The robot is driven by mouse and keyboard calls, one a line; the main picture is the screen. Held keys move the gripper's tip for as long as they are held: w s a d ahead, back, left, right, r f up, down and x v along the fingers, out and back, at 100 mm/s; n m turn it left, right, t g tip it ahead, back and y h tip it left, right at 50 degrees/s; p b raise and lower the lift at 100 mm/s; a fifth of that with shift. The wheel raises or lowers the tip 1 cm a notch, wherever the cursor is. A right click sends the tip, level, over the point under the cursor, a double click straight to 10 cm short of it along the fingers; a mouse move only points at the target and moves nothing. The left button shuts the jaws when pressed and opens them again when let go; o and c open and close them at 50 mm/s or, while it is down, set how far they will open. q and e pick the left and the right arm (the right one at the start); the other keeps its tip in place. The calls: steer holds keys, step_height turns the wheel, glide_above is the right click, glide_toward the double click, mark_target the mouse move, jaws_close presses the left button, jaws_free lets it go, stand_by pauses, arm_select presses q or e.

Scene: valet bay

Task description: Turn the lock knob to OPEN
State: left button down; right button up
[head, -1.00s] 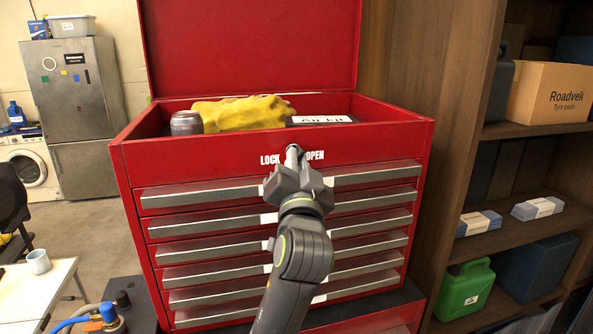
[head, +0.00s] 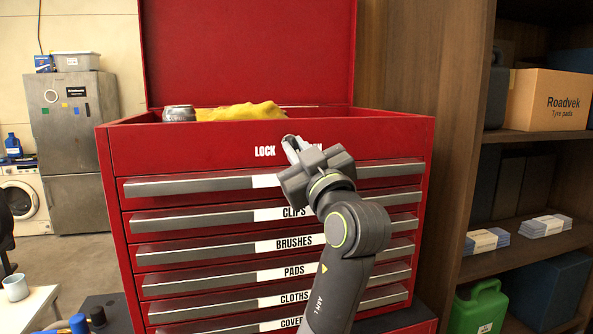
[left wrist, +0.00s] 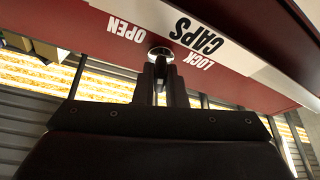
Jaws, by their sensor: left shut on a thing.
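The red tool chest (head: 190,145) has white LOCK and OPEN lettering on its top front panel. The lock knob (left wrist: 161,53) is a small round metal piece between the two words in the left wrist view. My left gripper (head: 296,150) reaches up to it from below right and is shut on it; its fingers (left wrist: 158,78) also show in the left wrist view. In the head view the gripper covers most of the knob and part of OPEN. Which word the knob points to cannot be told. My right gripper is not in view.
Labelled drawers (head: 190,217) lie below the panel, all shut. The lid (head: 250,50) stands raised, with a yellow cloth (head: 240,111) and a can (head: 179,113) in the top. Wooden shelves (head: 530,135) stand close on the right.

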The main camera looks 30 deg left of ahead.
arm_select(q)
steer(key=n+g+b, duration=0.2)
steer(key=n, duration=0.2)
steer(key=shift+w+n+b, duration=0.1)
steer(key=shift+n+b, duration=0.25)
steer(key=shift+n, duration=0.05)
steer(key=shift+d+r+n+g, duration=0.1)
steer(key=shift+n+g, duration=0.3)
steer(key=shift+n, duration=0.2)
steer(key=shift+b, duration=0.3)
steer(key=c, duration=1.5)
jaws_free()
steer(key=b+v, duration=0.8)
steer(key=v, duration=0.9)
steer(key=shift+d+f, duration=0.15)
steer(key=shift+f, duration=0.1)
